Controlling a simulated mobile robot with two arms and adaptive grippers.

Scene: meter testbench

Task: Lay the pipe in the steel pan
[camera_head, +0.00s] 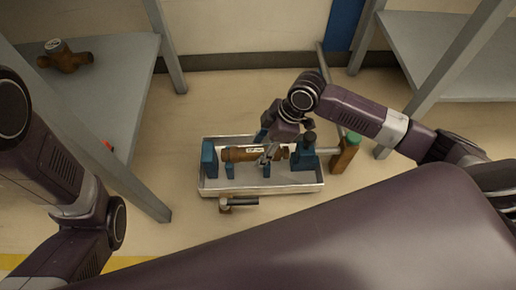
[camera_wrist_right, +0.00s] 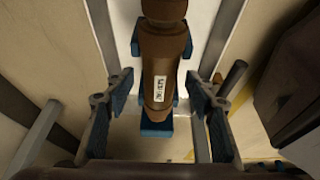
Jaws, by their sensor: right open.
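The brown pipe (camera_head: 236,154) with a white label lies on blue supports in the steel pan (camera_head: 308,188), on the floor at the centre of the head view. In the right wrist view the pipe (camera_wrist_right: 161,62) runs lengthwise, with a blue support (camera_wrist_right: 156,130) under its near end. My right gripper (camera_head: 268,156) is over the pan at the pipe's right part. Its two blue-padded fingers (camera_wrist_right: 158,97) are open, one on each side of the pipe, with visible gaps. My left gripper is out of view; only my left arm shows.
Blue end blocks (camera_head: 209,158) stand at both ends of the pipe. A small tool with a dark handle (camera_head: 240,202) lies in front of the pan. A brown post with a green top (camera_head: 345,152) stands right. A rusty fitting (camera_head: 66,57) sits on the left grey table (camera_head: 130,75).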

